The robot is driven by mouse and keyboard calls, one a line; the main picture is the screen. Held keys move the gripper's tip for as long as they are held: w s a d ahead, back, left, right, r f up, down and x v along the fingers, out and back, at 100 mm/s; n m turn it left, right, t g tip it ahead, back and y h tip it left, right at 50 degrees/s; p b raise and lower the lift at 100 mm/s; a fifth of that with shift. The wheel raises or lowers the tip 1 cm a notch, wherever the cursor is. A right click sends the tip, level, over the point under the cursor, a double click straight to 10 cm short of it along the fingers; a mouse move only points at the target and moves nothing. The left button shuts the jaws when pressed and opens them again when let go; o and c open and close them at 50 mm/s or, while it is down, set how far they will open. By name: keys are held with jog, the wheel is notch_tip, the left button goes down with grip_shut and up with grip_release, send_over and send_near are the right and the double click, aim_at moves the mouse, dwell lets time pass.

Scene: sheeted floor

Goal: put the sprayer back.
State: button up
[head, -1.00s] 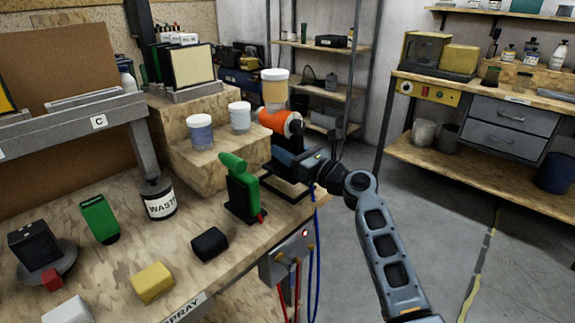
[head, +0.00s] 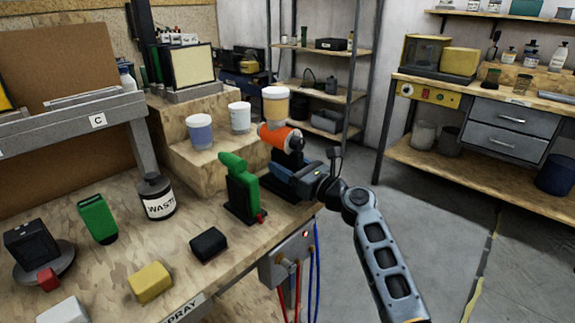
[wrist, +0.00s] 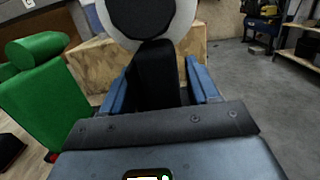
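The sprayer (head: 281,137) has an orange and white body, a black handle and a beige-filled cup (head: 276,104) on top. It is upright at the right end of the wooden bench (head: 130,245). The sprayer's white and dark round end (wrist: 142,15) fills the top of that view. My gripper hides the lower handle and most of the black support beneath, so I cannot tell whether the sprayer rests on it.
A green sprayer (head: 241,187) stands close left of my gripper and also shows in the wrist view (wrist: 45,95). A wooden step (head: 205,160) with two cups is behind. A control box (head: 287,258) with hoses hangs on the bench edge. Floor to the right is clear.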

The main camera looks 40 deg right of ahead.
jog(key=shift+o, duration=0.5)
jog(key=shift+r, duration=0.1)
jog(key=s+f, duration=0.1)
jog(key=s, duration=1.1)
jog(key=shift+d, duration=0.15)
jog(key=s+a+f+n+g+h, duration=0.3)
jog(key=s+a+f+n+g, duration=0.2)
jog(key=s+a+f+n, duration=0.9)
jog(key=s+a+r+n+y, duration=0.1)
jog(key=s+a+r+n, duration=0.4)
jog(key=s+n, duration=0.5)
jog(key=s+a+r+n+y, duration=0.1)
jog(key=s+a+r+n, duration=0.5)
jog(key=s+n, duration=0.4)
jog(key=shift+a+r+n+t, duration=0.15)
jog(key=shift+r+n+t, duration=0.25)
jog(key=shift+r+n, duration=0.35)
jog(key=shift+f, duration=0.1)
